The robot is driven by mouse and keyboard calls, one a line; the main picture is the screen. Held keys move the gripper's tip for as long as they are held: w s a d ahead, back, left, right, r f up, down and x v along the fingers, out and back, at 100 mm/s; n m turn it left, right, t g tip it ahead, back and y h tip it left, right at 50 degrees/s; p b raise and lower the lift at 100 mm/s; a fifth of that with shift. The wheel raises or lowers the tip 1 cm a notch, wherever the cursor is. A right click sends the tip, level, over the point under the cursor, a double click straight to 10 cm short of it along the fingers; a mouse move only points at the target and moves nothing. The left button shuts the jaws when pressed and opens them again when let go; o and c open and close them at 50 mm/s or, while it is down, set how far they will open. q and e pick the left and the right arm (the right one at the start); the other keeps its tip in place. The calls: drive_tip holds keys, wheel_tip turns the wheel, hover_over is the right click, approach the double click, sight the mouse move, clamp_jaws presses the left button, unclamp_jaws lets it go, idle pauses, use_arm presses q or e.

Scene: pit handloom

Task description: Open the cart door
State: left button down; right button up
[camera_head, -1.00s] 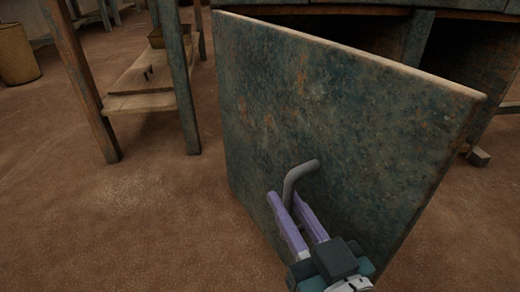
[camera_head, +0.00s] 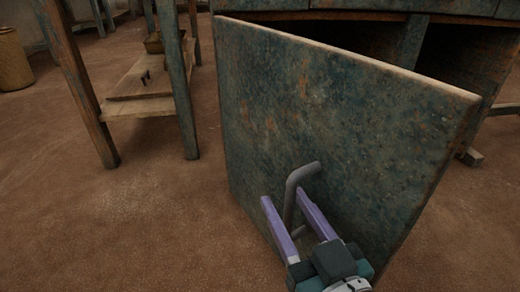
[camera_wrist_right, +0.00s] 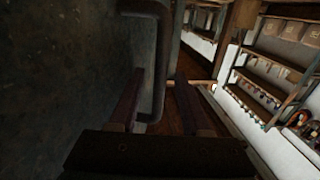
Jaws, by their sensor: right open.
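The cart door (camera_head: 335,115) is a worn blue-green panel that stands swung out from the cart (camera_head: 440,60), whose dark inside shows behind it. A grey bent bar handle (camera_head: 292,190) is on the door's near face. My right gripper (camera_head: 283,200) is open, with its two purple fingers on either side of the handle. In the right wrist view the handle (camera_wrist_right: 160,60) runs down between the spread fingers (camera_wrist_right: 158,100), beside the dark door face (camera_wrist_right: 60,80). I cannot tell whether a finger touches it. My left gripper is not in view.
A wooden frame with a low shelf (camera_head: 150,105) stands at the left, and a basket (camera_head: 12,60) is at the far left. The brown floor (camera_head: 130,220) left of the door is clear. Shelves (camera_wrist_right: 275,75) show at the right in the right wrist view.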

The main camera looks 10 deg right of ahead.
drive_tip(key=s+d+p, duration=0.1)
drive_tip(key=s+p, duration=0.2)
drive_tip(key=s, duration=0.6)
drive_tip(key=shift+s+d+p, duration=0.35)
drive_tip(key=shift+s, duration=0.05)
drive_tip(key=shift+c, duration=0.2)
